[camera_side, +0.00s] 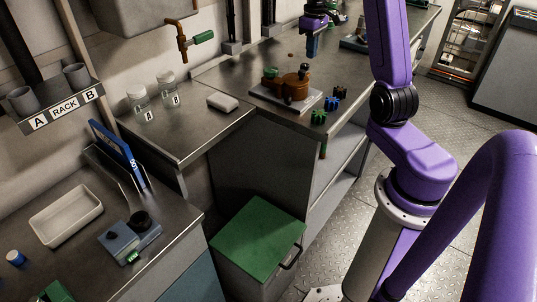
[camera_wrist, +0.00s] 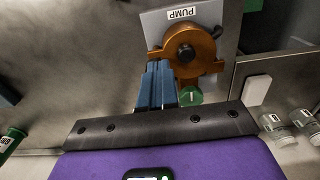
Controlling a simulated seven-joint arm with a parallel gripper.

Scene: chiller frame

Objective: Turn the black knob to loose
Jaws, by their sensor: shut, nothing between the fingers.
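A brown pump (camera_side: 289,85) sits on a pale plate on the bench, with a dark knob (camera_side: 304,70) on top and a green handle at its left. In the wrist view, the pump body (camera_wrist: 207,64) has a dark round knob (camera_wrist: 186,52) at its centre and the green handle (camera_wrist: 190,95) below it. No loose mark is legible. My gripper (camera_side: 312,55) is above the bench behind the pump. In the wrist view, the blue fingers of my gripper (camera_wrist: 159,66) are together and empty, left of the knob and apart from it.
Bottles (camera_side: 139,101) and a white block (camera_side: 222,102) stand left. A blue box (camera_side: 118,240) with another black knob (camera_side: 140,220) is on the lower left bench.

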